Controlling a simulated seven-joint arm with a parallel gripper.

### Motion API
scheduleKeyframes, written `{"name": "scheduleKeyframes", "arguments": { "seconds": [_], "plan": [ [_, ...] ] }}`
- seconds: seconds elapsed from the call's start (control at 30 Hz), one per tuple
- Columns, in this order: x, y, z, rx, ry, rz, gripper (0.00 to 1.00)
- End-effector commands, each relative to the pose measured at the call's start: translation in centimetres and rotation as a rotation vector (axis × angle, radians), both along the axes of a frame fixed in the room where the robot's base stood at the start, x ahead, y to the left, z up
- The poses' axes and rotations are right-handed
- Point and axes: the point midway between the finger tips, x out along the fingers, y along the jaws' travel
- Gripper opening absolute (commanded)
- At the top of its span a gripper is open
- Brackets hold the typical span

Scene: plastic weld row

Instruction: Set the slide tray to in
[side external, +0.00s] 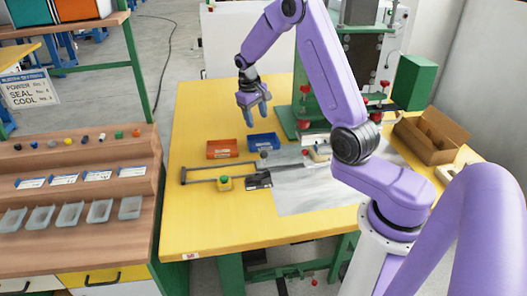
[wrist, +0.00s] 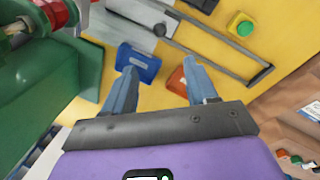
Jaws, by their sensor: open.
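A slide with dark parallel rails (side external: 215,173) lies on the yellow table, its rails reaching left from a grey metal plate (side external: 310,192). A dark round knob (side external: 263,155) stands near the plate's left edge; which part is the tray itself is hard to tell. In the wrist view the rails (wrist: 215,46) run from upper middle to right, with the knob (wrist: 160,30) at the plate end. My gripper (side external: 254,108) is open and empty, pointing down above the table behind the slide. Its two fingers (wrist: 160,68) are apart in the wrist view, touching nothing.
An orange bin (side external: 222,149) and a blue bin (side external: 263,142) stand behind the rails. A green press (side external: 300,105) stands at the back, a cardboard box (side external: 432,136) at right. The table's front left is clear.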

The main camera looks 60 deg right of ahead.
Motion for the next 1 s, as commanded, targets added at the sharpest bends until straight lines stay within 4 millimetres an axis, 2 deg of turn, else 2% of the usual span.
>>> {"name": "scheduleKeyframes", "arguments": {
  "seconds": [0.17, 0.7, 1.0],
  "plan": [
    [-0.2, -0.4, -2.3, 0.003, 0.005, -0.003, 0.57],
    [-0.6, -2.3, -12.2, 0.004, 0.003, -0.005, 0.57],
    [-0.7, -3.1, -15.9, 0.003, 0.000, -0.006, 0.57]
  ]
}}
